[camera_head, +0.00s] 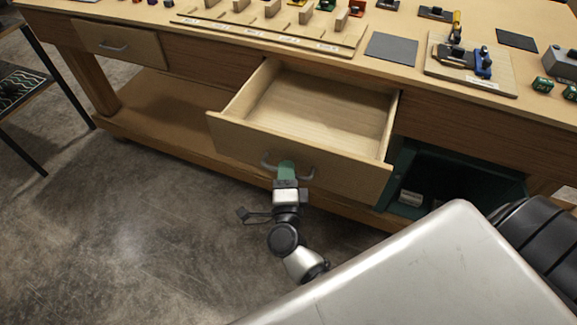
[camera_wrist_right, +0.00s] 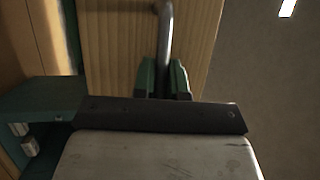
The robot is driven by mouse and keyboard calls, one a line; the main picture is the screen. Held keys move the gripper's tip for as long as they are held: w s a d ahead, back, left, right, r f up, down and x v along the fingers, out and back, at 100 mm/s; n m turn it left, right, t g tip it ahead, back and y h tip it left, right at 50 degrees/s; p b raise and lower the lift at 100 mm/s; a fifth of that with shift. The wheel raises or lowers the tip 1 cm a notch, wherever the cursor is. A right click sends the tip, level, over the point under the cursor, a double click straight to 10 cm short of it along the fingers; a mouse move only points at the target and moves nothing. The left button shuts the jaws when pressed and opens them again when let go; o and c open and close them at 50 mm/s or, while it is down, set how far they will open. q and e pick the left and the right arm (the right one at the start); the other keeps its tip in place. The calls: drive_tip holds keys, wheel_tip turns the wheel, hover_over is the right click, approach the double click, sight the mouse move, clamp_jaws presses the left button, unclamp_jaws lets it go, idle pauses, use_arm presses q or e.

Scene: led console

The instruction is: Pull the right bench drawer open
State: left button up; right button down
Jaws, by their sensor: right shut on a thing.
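The right bench drawer (camera_head: 310,148) is pulled well out from the wooden workbench, and its bare inside shows empty. Its grey bar handle (camera_head: 308,176) is on the front face. My right gripper (camera_head: 287,168) is at this handle, with its green fingers on either side of the bar. In the right wrist view the handle (camera_wrist_right: 166,35) runs down between the green fingers of the gripper (camera_wrist_right: 162,78), which is shut on it. My left gripper is not in view.
A closed left drawer (camera_head: 120,43) sits further left. A green open bin (camera_head: 455,180) is under the bench to the right. The bench top holds a grey mat (camera_head: 391,49), a board with clamps (camera_head: 470,66) and wooden blocks. The concrete floor (camera_head: 130,220) in front is clear.

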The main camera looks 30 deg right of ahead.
drive_tip(key=c, duration=1.2)
unclamp_jaws()
drive_tip(key=b+v, duration=0.2)
drive_tip(key=v, duration=0.8)
drive_tip(key=shift+s+a, duration=0.2)
drive_tip(key=shift+s, duration=0.15)
drive_tip(key=shift+f, duration=0.1)
drive_tip(key=s+a+f+n+g+y+p, duration=0.1)
drive_tip(key=s+a+f+n+g+y, duration=0.15)
drive_tip(key=f+n+y, duration=0.75)
drive_tip(key=s+a+f+n+g+y, duration=0.1)
drive_tip(key=s+a+f+n+g, duration=0.15)
drive_tip(key=f+n, duration=0.9)
drive_tip(key=s+d+f+n+g, duration=0.1)
drive_tip(key=s+d+f+g, duration=0.3)
drive_tip(key=s+f, duration=0.3)
drive_tip(key=s+d+f+n+g+h+p, duration=0.1)
drive_tip(key=s+d+f+g, duration=0.3)
drive_tip(key=s+f, duration=0.3)
drive_tip(key=s+d+f+n+g+h, duration=0.1)
drive_tip(key=s+d+f+g, duration=0.2)
drive_tip(key=s+f, duration=0.4)
drive_tip(key=shift+s+d+n+g, duration=0.4)
drive_tip(key=shift+s+d, duration=0.5)
drive_tip(key=shift+s, duration=0.3)
